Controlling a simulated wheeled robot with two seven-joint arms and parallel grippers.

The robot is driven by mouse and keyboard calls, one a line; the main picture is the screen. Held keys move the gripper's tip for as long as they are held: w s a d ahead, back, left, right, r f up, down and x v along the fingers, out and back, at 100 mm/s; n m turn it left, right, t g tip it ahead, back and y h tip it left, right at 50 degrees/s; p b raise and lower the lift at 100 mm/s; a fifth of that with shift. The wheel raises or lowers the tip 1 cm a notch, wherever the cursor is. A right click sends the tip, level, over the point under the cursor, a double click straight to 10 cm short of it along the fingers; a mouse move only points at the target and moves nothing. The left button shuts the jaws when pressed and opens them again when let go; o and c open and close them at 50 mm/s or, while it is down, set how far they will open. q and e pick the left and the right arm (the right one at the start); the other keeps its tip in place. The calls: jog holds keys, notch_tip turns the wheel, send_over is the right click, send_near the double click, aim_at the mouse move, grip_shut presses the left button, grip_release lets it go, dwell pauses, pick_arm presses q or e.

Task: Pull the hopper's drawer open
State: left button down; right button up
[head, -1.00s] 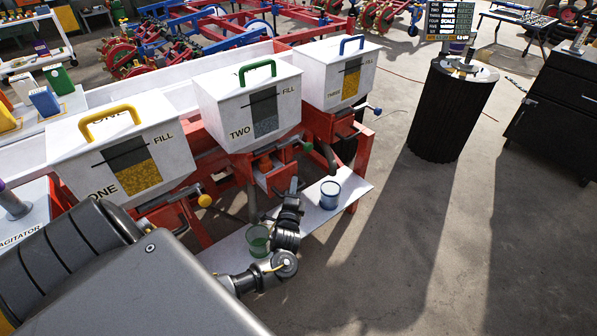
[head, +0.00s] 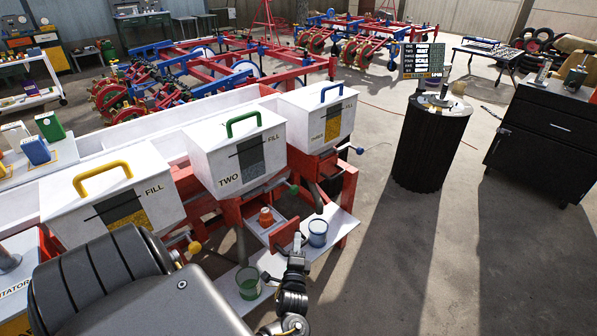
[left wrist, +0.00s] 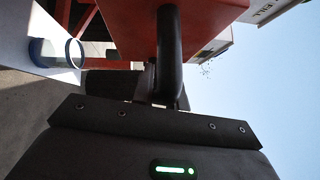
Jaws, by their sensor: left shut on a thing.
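The hopper marked TWO (head: 205,165) is a white box with a green handle. My left gripper (head: 297,246) is at the drawer's front, coming from below in the head view. In the left wrist view, the red drawer front (left wrist: 205,15) carries a dark bar handle (left wrist: 170,50), and my left gripper (left wrist: 158,88) is shut on that handle. The fingertips are partly hidden behind the handle. My right gripper is out of view.
A blue cup (head: 318,233) and a green cup (head: 248,283) stand on the white shelf (head: 342,228) beside the drawer. Hoppers ONE (head: 75,215) and THREE (head: 300,110) flank hopper TWO. The floor to the right is open up to a black ribbed drum (head: 430,150).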

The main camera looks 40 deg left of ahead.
pick_arm(q)
jog(key=c, duration=1.4)
grip_release()
jog(key=v, duration=1)
jog(key=shift+s+d, duration=0.2)
jog(key=shift+s, duration=0.1)
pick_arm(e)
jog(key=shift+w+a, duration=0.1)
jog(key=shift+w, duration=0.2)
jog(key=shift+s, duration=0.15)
pick_arm(q)
jog(key=shift+f, duration=0.1)
